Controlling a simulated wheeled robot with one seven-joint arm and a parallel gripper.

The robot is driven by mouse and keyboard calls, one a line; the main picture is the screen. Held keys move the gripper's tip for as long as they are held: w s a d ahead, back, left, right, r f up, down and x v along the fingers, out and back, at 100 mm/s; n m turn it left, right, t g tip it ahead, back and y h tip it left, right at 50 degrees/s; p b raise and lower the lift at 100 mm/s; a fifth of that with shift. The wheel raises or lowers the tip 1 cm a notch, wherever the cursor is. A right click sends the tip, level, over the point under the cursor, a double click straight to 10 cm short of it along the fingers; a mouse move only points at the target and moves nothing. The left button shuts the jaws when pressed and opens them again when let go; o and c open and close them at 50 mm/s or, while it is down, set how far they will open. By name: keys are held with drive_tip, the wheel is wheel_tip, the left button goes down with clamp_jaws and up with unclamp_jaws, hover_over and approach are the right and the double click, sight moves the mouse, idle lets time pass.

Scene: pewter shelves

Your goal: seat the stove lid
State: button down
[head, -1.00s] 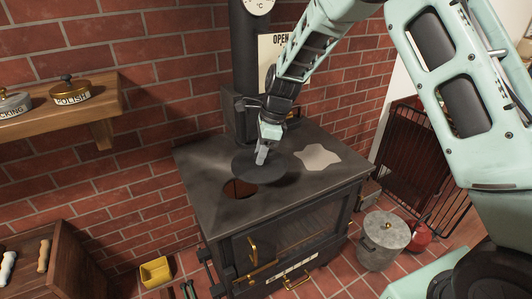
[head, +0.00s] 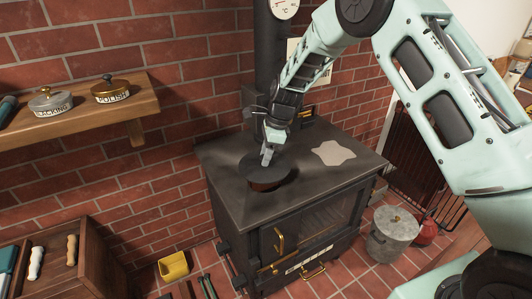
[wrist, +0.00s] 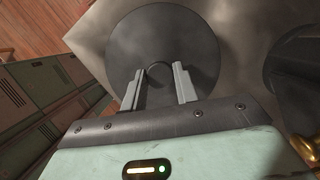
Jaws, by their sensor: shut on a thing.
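The stove lid (head: 282,172) is a flat dark disc. My gripper (head: 267,158) is shut on the small knob at its middle, and the lid hangs from it close over the stove top (head: 225,165). The round hole in the stove top (head: 268,187) lies under the lid; only a brown strip of its inside shows below the lid's front edge. In the wrist view the lid (wrist: 150,35) lies beyond both fingers (wrist: 158,82), with the knob between them. The lid covers most of the hole, and the exact gap is hard to tell.
A pale patch (head: 333,153) lies on the stove top to the right. The stovepipe (head: 270,50) rises behind. A wooden shelf (head: 70,115) with two tins is at left. A grey lidded bin (head: 392,235) stands right, a yellow box (head: 173,267) on the floor at left.

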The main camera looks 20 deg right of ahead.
sight(266, 169)
drive_tip(key=shift+f+b, duration=1.2)
drive_tip(key=shift+f, duration=1.1)
drive_tip(key=shift+f, duration=0.55)
idle(1.2)
drive_tip(key=c, duration=1)
unclamp_jaws()
drive_tip(key=shift+s+f, duration=0.1)
